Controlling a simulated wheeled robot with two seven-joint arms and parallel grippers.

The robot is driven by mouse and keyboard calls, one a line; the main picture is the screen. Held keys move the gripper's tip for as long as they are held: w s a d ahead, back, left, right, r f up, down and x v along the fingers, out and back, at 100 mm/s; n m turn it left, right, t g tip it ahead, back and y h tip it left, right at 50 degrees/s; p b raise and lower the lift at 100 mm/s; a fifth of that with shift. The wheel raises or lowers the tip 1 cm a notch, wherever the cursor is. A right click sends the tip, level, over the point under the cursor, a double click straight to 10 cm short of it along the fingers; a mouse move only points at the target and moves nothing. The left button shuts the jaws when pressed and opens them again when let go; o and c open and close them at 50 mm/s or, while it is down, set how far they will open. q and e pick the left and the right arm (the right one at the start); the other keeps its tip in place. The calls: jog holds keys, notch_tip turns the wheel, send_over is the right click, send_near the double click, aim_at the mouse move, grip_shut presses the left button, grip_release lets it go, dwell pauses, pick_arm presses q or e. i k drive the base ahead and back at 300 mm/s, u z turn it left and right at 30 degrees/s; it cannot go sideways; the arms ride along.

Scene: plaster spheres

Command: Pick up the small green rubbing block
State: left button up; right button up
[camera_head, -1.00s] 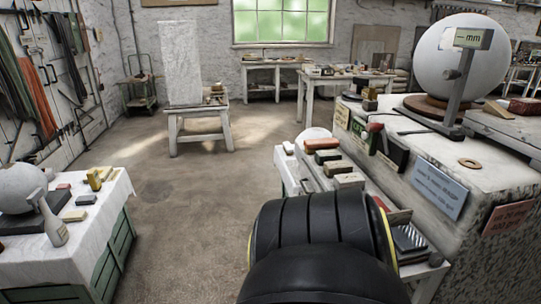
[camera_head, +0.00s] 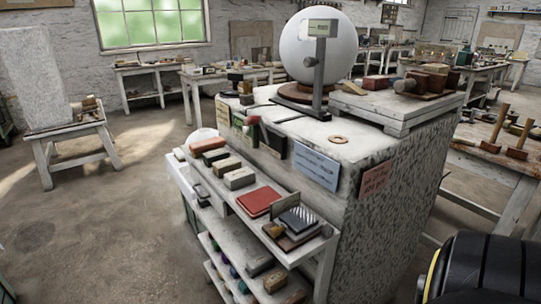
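Several small blocks lie in a row on the top shelf at the front of the grey speckled stand. A black rounded part of my own arm shows at the lower right corner. Neither of my grippers is in view.
The stand's top (camera_head: 345,135) bears a large white sphere (camera_head: 319,48) beside a gauge post. A red flat pad (camera_head: 258,202) lies further along the shelf. Lower shelves hold more small items. A tool table (camera_head: 490,180) stands at right.

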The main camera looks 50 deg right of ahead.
aim_at(215, 156)
jog(key=z, duration=0.05)
jog(key=i, duration=3.35)
jog(key=z, duration=2.9)
